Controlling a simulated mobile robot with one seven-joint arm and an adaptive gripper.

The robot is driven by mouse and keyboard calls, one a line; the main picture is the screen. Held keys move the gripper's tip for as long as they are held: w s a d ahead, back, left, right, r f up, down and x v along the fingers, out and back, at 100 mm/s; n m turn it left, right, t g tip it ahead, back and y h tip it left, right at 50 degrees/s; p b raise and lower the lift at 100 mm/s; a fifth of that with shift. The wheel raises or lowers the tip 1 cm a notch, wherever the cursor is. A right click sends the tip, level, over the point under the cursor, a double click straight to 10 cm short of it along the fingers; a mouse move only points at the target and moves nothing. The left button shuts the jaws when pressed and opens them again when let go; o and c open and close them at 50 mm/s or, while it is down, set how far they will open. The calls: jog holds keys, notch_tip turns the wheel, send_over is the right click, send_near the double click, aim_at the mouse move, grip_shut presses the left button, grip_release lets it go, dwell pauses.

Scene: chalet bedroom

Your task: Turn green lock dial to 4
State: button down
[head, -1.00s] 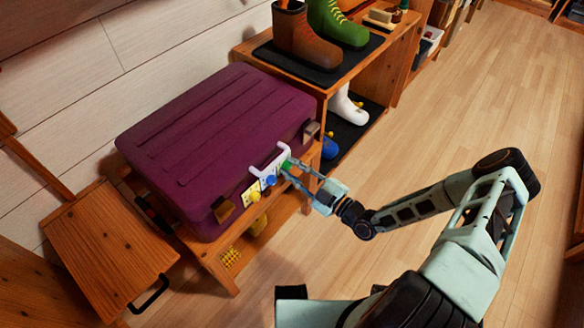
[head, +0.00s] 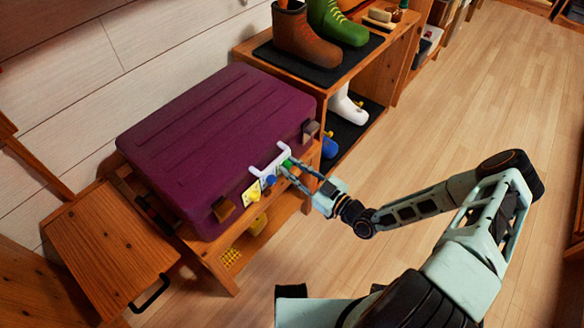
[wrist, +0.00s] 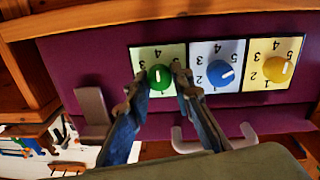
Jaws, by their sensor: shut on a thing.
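The green lock dial (wrist: 160,77) sits on a white and green number plate on the front of the purple suitcase (head: 215,140).
A blue dial (wrist: 221,73) and a yellow dial (wrist: 278,69) sit beside the green one. A white handle (head: 269,164) sticks out close to the dials. The suitcase lies on a wooden bench (head: 215,265). A shoe shelf (head: 345,75) stands behind; the floor at right is clear.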

dwell(0.3)
jog(key=c, duration=1.7)
grip_release()
jog(key=v, duration=1.2)
